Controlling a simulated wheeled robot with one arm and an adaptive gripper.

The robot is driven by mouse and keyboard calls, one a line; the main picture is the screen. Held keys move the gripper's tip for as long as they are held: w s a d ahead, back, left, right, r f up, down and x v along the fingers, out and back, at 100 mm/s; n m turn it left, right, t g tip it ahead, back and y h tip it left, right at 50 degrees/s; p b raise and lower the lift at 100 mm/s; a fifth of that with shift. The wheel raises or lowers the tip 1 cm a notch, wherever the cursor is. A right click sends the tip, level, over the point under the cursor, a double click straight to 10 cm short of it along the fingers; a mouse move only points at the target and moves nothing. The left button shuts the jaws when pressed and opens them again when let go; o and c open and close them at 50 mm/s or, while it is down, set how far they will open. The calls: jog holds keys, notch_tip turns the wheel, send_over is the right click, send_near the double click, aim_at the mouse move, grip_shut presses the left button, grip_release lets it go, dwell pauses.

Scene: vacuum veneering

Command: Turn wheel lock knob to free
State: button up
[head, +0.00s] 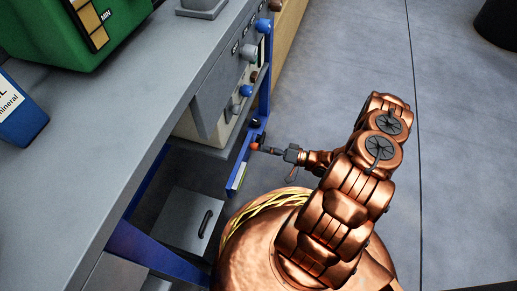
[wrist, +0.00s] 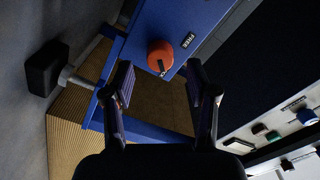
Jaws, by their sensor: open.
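The orange wheel lock knob (wrist: 160,54) is round and sits on a blue frame panel in the wrist view. A small label reading FREE (wrist: 188,40) is to its upper right. A small dark mark shows at the knob's lower edge; I cannot tell whether it is a pointer or part of a label. My gripper (wrist: 160,70) is open, with one finger on each side of the knob and a visible gap on both sides. In the head view, my gripper (head: 268,149) points left at the blue frame, close to the small orange knob (head: 255,146).
The blue frame (head: 240,165) belongs to a grey workbench (head: 120,130). Blue and grey control knobs (head: 248,90) line its side panel.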

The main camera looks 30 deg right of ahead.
aim_at(255, 147)
jog(key=shift+b+x, duration=0.45)
jog(key=shift+x, duration=1.15)
jog(key=shift+s, duration=0.1)
grip_shut()
